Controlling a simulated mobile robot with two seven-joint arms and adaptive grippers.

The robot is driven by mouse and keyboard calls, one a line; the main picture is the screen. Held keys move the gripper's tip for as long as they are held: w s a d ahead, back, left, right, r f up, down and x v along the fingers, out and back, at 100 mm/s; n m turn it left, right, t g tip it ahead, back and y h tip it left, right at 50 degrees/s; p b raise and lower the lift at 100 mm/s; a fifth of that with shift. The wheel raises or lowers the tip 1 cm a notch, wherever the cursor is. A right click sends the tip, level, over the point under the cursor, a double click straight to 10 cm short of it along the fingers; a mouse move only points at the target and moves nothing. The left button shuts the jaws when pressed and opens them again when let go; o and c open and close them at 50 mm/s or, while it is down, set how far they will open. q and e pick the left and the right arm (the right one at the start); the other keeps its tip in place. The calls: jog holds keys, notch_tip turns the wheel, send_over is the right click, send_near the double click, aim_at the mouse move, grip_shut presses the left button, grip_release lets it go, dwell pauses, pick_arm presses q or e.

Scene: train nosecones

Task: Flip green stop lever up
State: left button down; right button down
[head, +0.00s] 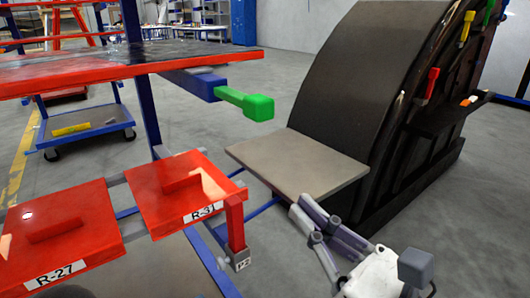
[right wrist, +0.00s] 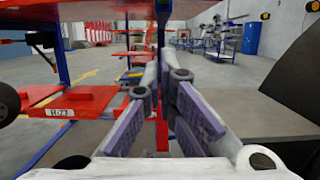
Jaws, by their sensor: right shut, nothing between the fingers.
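The green stop lever (head: 247,102) shows in the head view. It sticks out to the right from the end of a blue bar (head: 192,84) under the red upper shelf (head: 120,66), and tilts slightly downward. My right gripper (head: 299,206) is below and to the right of the lever in the picture, clear of it, in front of the grey board. Its purple-grey fingers also show in the right wrist view (right wrist: 164,72), close together with nothing between them. I cannot make out the green lever in the right wrist view. My left gripper is not in view.
Red plates labelled R-27 (head: 58,232) and R-31 (head: 180,192) sit on the lower frame. A grey board (head: 295,165) lies beside a large dark curved shell (head: 365,75) with tools on its side. A blue cart (head: 85,128) stands behind. Open floor lies between the lever and the shell.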

jog(key=shift+r, duration=0.15)
jog(key=p, duration=0.3)
send_near(240, 100)
jog(key=w+a+f, duration=0.1)
jog(key=w+f, duration=0.1)
jog(key=w+a+f, duration=0.1)
jog(key=w, duration=0.1)
jog(key=shift+a, duration=0.3)
jog(key=shift+w, duration=0.1)
